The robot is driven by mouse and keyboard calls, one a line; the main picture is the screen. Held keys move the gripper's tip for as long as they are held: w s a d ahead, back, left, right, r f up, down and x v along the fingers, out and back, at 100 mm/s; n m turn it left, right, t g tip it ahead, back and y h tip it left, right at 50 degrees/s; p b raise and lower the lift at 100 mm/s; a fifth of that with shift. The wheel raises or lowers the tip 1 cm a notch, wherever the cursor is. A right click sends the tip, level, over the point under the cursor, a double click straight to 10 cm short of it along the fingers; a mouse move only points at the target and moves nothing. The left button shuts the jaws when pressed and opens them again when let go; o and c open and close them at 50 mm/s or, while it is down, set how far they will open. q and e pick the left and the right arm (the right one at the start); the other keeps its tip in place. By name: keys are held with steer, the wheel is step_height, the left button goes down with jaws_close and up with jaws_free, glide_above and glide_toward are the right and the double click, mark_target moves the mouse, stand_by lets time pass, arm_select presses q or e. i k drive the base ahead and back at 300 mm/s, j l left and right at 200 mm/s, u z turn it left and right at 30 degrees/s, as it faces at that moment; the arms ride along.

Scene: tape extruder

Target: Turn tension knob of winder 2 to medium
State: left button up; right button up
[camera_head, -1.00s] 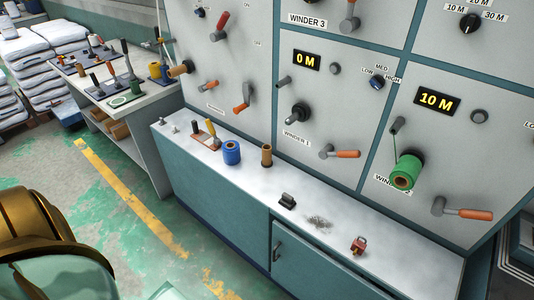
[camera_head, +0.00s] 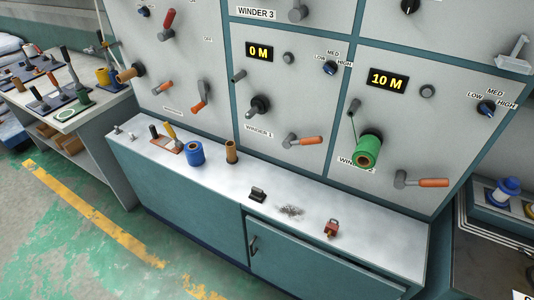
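The winder 2 panel is at the right of the head view, with a yellow "10 M" display (camera_head: 387,79) and a green spool (camera_head: 367,151). The spool partly covers the "WINDER 2" label (camera_head: 350,162). The tension knob of winder 2 (camera_head: 486,108) is small, round and dark blue, at the panel's upper right. LOW, MED and HIGH labels (camera_head: 495,93) surround it. Its pointer is too small to read surely. Neither of my grippers is in view.
Winder 1 has a similar knob (camera_head: 330,67). An orange-handled crank (camera_head: 420,182) juts out below the spool. The cabinet top (camera_head: 300,232) holds a blue roll (camera_head: 195,153), a brown tube (camera_head: 231,151) and a red padlock-like item (camera_head: 331,228). Green floor lies at left.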

mark_target(486, 108)
steer(key=z, duration=1.35)
